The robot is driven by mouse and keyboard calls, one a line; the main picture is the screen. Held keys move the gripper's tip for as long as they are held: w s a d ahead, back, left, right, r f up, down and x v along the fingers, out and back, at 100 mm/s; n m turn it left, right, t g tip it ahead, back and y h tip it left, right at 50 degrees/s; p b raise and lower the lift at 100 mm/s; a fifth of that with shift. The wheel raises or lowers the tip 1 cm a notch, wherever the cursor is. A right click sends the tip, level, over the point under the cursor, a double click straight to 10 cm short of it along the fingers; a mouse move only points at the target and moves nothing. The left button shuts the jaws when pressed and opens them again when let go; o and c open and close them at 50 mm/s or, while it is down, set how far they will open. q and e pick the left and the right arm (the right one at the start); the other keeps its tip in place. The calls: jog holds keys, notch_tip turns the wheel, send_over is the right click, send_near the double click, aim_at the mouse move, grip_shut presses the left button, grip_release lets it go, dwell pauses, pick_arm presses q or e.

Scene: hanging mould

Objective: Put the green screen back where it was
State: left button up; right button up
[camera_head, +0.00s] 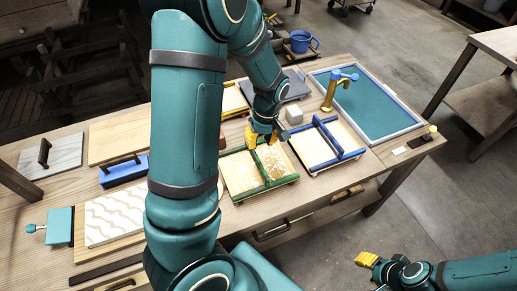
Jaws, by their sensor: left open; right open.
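The green screen (240,178) is a green-edged frame with a green bar across its middle and a pale, patchy surface. It lies near the front edge of the workbench, right of my arm. My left gripper (264,136) is open, with yellow fingertips over the far end of the green bar. I cannot tell whether it touches the bar. A blue-edged screen (317,152) with a blue bar lies just to the right. My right gripper (367,259) is off the bench at the lower right, open and apart from everything.
A white wavy board (113,217) lies left. My arm hides the bench's middle.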

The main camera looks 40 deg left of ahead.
pick_arm(q)
jog(key=d+f+m, duration=0.1)
jog(key=d+f, duration=0.1)
jog(key=d, duration=0.1)
jog(key=d+f+m+t+h, duration=0.1)
jog(key=d+f+m, duration=0.1)
jog(key=d+f, duration=0.1)
jog(key=d+f+m+h, duration=0.1)
jog(key=d+f+m, duration=0.1)
jog(key=d, duration=0.3)
jog(key=shift+s+d+f, duration=0.2)
jog(key=shift+s+f, duration=0.1)
jog(key=shift+f, duration=0.05)
jog(key=s+d+f+m+t+h, duration=0.1)
jog(key=s+d+f+m, duration=0.1)
jog(key=d, duration=0.4)
jog(key=s+d+f+m+t+h, duration=0.1)
jog(key=s+d+f+m, duration=0.2)
jog(key=d, duration=0.3)
jog(key=shift+s+f+m+h, duration=0.25)
jog(key=shift+f+m+h, duration=0.05)
jog(key=shift+f, duration=0.5)
jog(key=shift+s+f, duration=0.1)
jog(key=shift+f, duration=0.15)
